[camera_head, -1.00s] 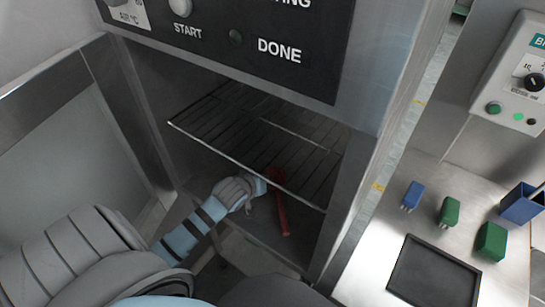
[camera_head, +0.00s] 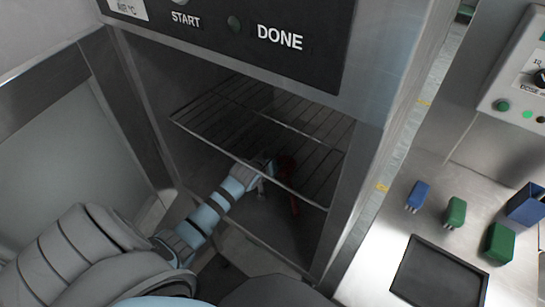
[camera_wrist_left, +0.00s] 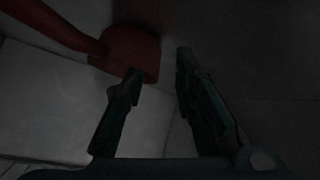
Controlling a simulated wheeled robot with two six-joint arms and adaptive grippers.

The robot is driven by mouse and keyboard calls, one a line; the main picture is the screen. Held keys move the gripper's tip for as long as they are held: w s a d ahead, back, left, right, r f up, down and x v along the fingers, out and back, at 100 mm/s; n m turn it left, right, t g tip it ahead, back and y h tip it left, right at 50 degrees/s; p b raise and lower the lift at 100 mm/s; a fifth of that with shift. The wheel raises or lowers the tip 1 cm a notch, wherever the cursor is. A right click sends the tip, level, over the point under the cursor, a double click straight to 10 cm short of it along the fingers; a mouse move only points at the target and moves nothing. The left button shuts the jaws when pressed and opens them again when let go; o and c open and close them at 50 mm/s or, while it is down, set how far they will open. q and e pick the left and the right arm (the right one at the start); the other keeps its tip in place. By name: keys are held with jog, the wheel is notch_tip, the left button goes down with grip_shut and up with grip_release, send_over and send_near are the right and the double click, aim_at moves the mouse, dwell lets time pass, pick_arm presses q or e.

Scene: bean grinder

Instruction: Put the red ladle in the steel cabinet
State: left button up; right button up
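The steel cabinet (camera_head: 362,150) stands open, with a wire rack (camera_head: 225,115) inside. The red ladle (camera_head: 294,205) is inside the cabinet, partly seen through and below the front of the rack. In the left wrist view the ladle's red bowl (camera_wrist_left: 135,52) lies beyond the left fingertip, with its handle running to the upper left. My left gripper (camera_wrist_left: 158,68) is open, its fingers apart with no ladle visible between them. In the head view my left gripper (camera_head: 264,168) is at the rack's front edge, next to the ladle, partly hidden. My right gripper is not in view.
The cabinet's open door (camera_head: 80,165) is at the left. A control panel (camera_head: 240,25) spans above the opening. At right, a bench (camera_head: 385,265) holds a dark tray (camera_head: 440,275), blue and green plugs and a blue box (camera_head: 525,205). The cabinet interior is dark.

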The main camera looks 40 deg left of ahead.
pick_arm(q)
jog(key=shift+r, duration=0.1)
jog(key=shift+s+r, duration=0.2)
jog(key=shift+r, duration=0.1)
jog(key=p+v, duration=0.1)
jog(key=v, duration=0.2)
jog(key=shift+s+f+p, duration=0.15)
jog(key=shift+p, duration=0.15)
jog(key=s+d, duration=0.1)
jog(key=s, duration=0.2)
jog(key=s+d, duration=0.1)
jog(key=s, duration=0.3)
jog(key=s+d+p, duration=0.1)
jog(key=s, duration=0.3)
jog(key=shift+f, duration=0.1)
